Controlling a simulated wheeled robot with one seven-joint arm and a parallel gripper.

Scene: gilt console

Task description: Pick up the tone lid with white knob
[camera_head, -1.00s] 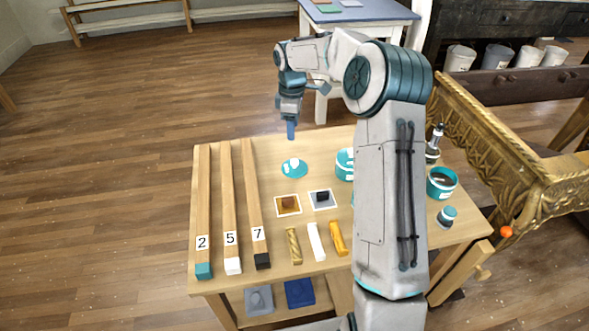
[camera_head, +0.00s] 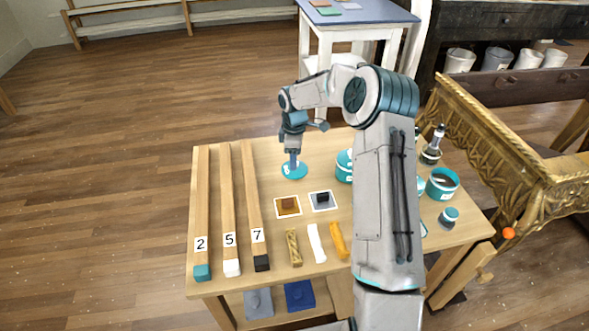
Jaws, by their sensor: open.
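The lid (camera_head: 290,173) is a flat teal disc lying on the wooden table, in the upper middle of its top. Its white knob is mostly hidden by my gripper. My gripper (camera_head: 293,163) points straight down at the lid's middle, with its fingers at the knob. The jaws are open; whether they touch the knob or lid is too small to tell.
Numbered wooden bars (camera_head: 229,210) lie left of the lid. A brown sample tile (camera_head: 287,207) and a grey tile (camera_head: 323,202) lie in front of it. A teal tub (camera_head: 344,166) stands to the right, partly behind my arm. A gilt console (camera_head: 500,150) stands farther right.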

